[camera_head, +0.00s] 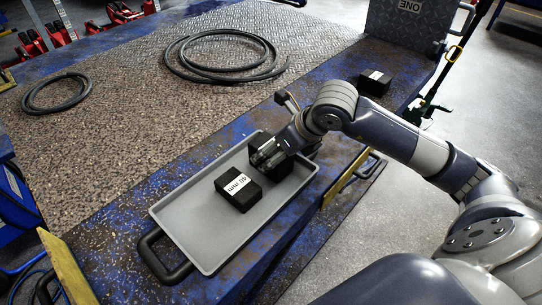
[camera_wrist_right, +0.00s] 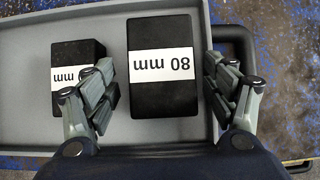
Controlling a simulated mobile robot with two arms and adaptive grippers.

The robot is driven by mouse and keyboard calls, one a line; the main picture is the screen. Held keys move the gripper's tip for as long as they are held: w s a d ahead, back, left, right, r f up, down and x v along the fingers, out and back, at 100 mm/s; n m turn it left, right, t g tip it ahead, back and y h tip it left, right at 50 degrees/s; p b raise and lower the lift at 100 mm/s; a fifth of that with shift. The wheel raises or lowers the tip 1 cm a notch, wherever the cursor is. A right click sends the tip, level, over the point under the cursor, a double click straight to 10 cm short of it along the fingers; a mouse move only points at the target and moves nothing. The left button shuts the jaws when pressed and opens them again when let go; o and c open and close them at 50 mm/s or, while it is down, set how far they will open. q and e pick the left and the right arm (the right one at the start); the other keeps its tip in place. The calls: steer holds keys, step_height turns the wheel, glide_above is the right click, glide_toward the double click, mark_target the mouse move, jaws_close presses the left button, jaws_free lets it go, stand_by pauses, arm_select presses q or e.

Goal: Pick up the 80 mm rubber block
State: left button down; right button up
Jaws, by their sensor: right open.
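The 80 mm rubber block (camera_wrist_right: 163,95) is black with a white label that reads upside down in the right wrist view. It lies in the grey tray (camera_head: 190,245), and in the head view it is mostly hidden behind my right gripper (camera_head: 270,156). My right gripper is open, its fingers (camera_wrist_right: 160,85) on either side of the 80 mm block with a gap at each side in the wrist view. A smaller black block (camera_head: 238,190), its label seeming to read 40 mm, lies beside it in the tray; the wrist view shows it by the left finger (camera_wrist_right: 70,85). My left gripper is not in view.
Another black block (camera_head: 374,83) with a white label lies on the blue surface beyond my right arm. Coiled black hoses (camera_head: 222,77) lie on the textured platform. The tray has a black handle (camera_head: 160,262) at its near end. Its near part is bare.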

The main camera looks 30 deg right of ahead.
steer(key=x, duration=0.3)
steer(key=shift+w+d+f, duration=0.1)
steer(key=shift+w+f, duration=0.1)
steer(key=shift+f, duration=0.05)
steer(key=shift+c, duration=0.4)
steer(key=c, duration=1.3)
steer(key=shift+r, duration=0.1)
steer(key=c, duration=0.3)
steer(key=shift+r, duration=0.1)
